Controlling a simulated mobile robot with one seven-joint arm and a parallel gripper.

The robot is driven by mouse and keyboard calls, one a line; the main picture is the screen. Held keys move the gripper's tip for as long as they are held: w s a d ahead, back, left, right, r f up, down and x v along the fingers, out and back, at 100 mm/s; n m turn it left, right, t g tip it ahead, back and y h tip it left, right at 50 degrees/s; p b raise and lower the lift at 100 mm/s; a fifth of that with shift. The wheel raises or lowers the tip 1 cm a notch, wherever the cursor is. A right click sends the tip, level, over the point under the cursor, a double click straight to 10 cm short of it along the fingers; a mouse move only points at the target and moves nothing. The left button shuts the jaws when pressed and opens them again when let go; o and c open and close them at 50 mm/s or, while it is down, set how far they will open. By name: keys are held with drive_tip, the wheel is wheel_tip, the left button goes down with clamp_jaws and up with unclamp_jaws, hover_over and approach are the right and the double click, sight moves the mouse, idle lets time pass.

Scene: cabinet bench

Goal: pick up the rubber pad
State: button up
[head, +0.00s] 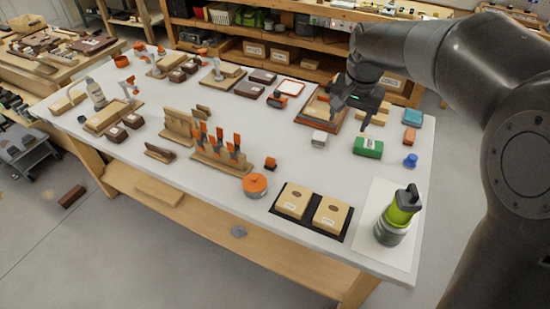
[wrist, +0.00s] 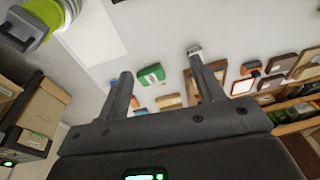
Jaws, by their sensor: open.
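No label readable here marks the rubber pad, so I cannot tell which item it is. Small flat pieces at the table's right end include a teal block (head: 412,117) and an orange-brown block (head: 409,135). A green box with a white label (head: 368,147) lies left of them, and a small grey-white block (head: 319,139) lies further left. My gripper (head: 350,117) is open and empty above the table, near a wooden tray. In the wrist view, the green box (wrist: 151,75) shows between my fingers (wrist: 160,64), and the grey-white block (wrist: 194,50) shows at the right fingertip.
A black mat with two tan boxes (head: 331,216), an orange-topped tin (head: 255,185) and a blue knob-like piece (head: 410,160) are nearby. A wooden tray (head: 318,100) lies behind. Bare tabletop shows around the green box.

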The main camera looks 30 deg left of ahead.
drive_tip(key=w+a+f, duration=0.3)
drive_tip(key=a+f, duration=0.4)
drive_tip(key=a, duration=0.3)
drive_tip(key=g+h, duration=0.1)
drive_tip(key=g, duration=0.1)
approach(270, 159)
drive_tip(key=shift+s+f, duration=0.3)
drive_tip(key=shift+f, duration=0.15)
drive_tip(key=f, duration=0.9)
drive_tip(key=shift+w+f, duration=0.2)
drive_tip(key=shift+f, duration=0.15)
drive_tip(key=c, duration=1.1)
